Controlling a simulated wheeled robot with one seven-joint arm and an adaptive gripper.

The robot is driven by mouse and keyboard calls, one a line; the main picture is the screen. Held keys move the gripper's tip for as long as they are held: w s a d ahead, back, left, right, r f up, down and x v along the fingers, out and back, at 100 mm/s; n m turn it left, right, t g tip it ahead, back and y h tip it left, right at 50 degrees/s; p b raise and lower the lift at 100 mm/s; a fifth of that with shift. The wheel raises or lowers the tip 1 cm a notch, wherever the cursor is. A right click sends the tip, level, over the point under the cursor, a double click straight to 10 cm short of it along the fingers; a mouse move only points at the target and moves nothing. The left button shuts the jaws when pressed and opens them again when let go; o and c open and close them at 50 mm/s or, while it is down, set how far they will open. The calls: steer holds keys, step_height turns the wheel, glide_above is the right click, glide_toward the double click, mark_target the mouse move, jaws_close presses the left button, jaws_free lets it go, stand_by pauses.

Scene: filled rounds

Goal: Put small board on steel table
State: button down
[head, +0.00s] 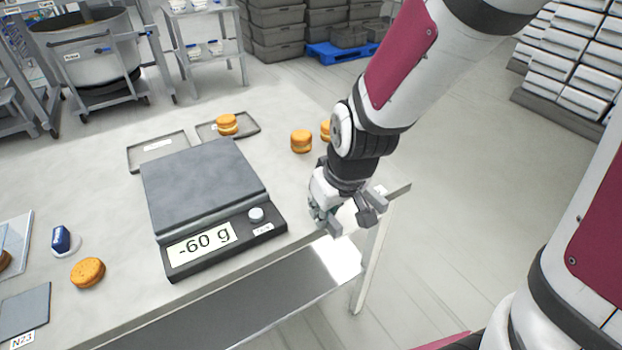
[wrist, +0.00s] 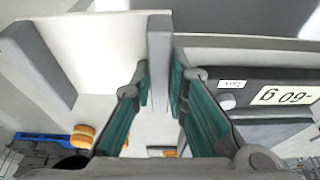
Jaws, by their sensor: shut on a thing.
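My gripper (head: 350,222) is shut on a thin grey piece, likely the small board (wrist: 159,70), seen edge-on between the fingertips in the wrist view. In the head view my fingers mostly hide it. My gripper is right of the scale (head: 200,185), over the front right part of the pale metal table (head: 110,205), likely the steel table. The scale's dark plate is bare and its display reads -60 g.
A bun stands on a shallow grey tray (head: 250,122); an empty tray (head: 135,156) is beside it. Two buns (head: 301,141) stand behind my gripper. At the left are a bun (head: 88,272), a blue item (head: 61,239) and a dark labelled board (head: 25,310).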

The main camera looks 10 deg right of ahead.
steer(key=shift+w+f+b, duration=0.15)
steer(key=shift+w+b, duration=0.05)
steer(key=shift+b, duration=0.3)
steer(key=w, duration=0.4)
steer(key=w+d, duration=0.1)
steer(key=w, duration=0.3)
steer(key=w+f, duration=0.1)
steer(key=w, duration=0.4)
steer(key=shift+d+f, duration=0.1)
steer(key=shift+d, duration=0.05)
steer(key=shift+f, duration=1.7)
steer(key=shift+f, duration=0.1)
steer(key=c, duration=1.7)
jaws_free()
steer(key=shift+o, duration=0.7)
